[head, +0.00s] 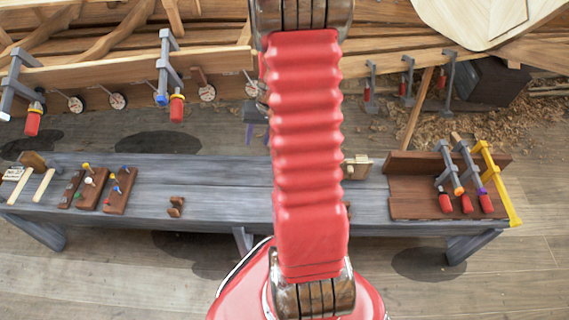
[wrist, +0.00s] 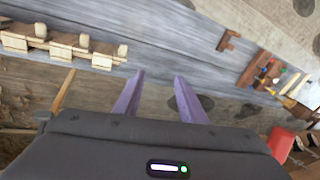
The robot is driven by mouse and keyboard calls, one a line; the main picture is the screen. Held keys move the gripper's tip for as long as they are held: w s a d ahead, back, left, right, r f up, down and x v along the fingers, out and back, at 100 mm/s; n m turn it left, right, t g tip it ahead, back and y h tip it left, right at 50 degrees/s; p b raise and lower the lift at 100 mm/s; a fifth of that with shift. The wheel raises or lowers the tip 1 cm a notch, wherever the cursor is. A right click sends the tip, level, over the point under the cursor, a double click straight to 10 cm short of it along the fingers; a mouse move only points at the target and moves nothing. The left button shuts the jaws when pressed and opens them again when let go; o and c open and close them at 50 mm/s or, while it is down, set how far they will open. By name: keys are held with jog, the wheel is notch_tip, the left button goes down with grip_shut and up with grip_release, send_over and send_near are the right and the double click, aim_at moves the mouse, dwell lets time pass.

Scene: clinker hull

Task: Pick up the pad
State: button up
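I cannot tell for sure which thing is the pad. A small brown notched wooden block (head: 176,206) lies alone on the grey bench (head: 225,195), and is the likeliest one; the wrist view shows it at the upper right (wrist: 228,40). Pale wooden blocks (wrist: 103,54) stand in a row at the left of the wrist view; in the head view my arm hides most of them. My gripper (wrist: 158,90) has two purple fingers apart with nothing between them. In the head view it is mostly hidden behind my red arm (head: 256,132).
Boards with coloured pegs (head: 104,190) lie at the bench's left. A brown tray (head: 415,205) with several clamps stands at its right. The planked hull (head: 120,75), with clamps hanging on it, runs behind. Bare bench lies around the notched block.

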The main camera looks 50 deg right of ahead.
jog(key=s+d+f+m, duration=0.1)
jog(key=s+d+f, duration=0.1)
jog(key=f, duration=0.3)
jog(key=s+d+f+m, duration=0.1)
jog(key=s+d+f, duration=0.1)
jog(key=d+f, duration=0.2)
jog(key=shift+s+d+f, duration=0.15)
jog(key=shift+s+f, duration=0.2)
jog(key=shift+f, duration=0.6)
jog(key=x, duration=0.8)
jog(key=shift+s+a, duration=0.1)
jog(key=shift+a, duration=0.1)
jog(key=shift+f, duration=0.25)
jog(key=shift+f, duration=0.15)
jog(key=shift+x, duration=2.45)
jog(key=shift+c, duration=0.7)
